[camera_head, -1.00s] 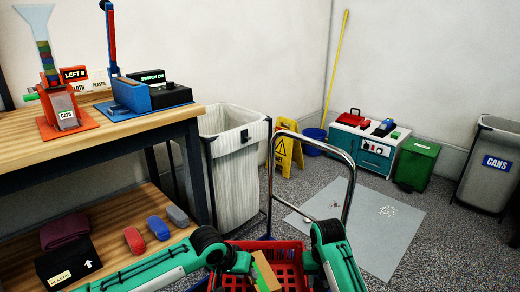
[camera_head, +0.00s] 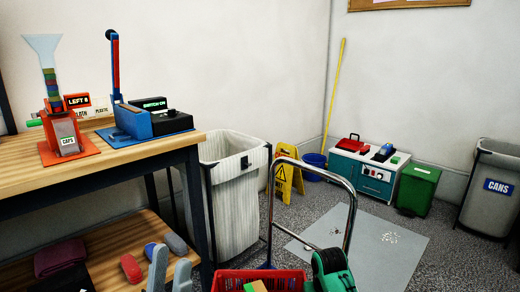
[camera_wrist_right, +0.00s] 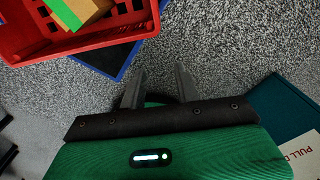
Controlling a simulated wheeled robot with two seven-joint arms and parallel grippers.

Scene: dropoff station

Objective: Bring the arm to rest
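My left gripper (camera_head: 169,264) shows at the bottom of the head view, its two grey fingers pointing up and apart with nothing between them. It appears in front of the lower shelf. My right arm (camera_head: 332,272) shows at the bottom edge, right of the red basket; its fingers are out of the head view. In the right wrist view my right gripper (camera_wrist_right: 158,86) is open and empty above the speckled floor. The red basket (camera_wrist_right: 30,38) is close by at upper left, apart from the fingers.
The red basket (camera_head: 228,280) holds a green and tan block (camera_head: 256,286) and has a metal handle (camera_head: 352,205) behind it. A wooden bench (camera_head: 60,181) is at left, with a white bin (camera_head: 233,195) beside it. Grey floor lies right of the handle.

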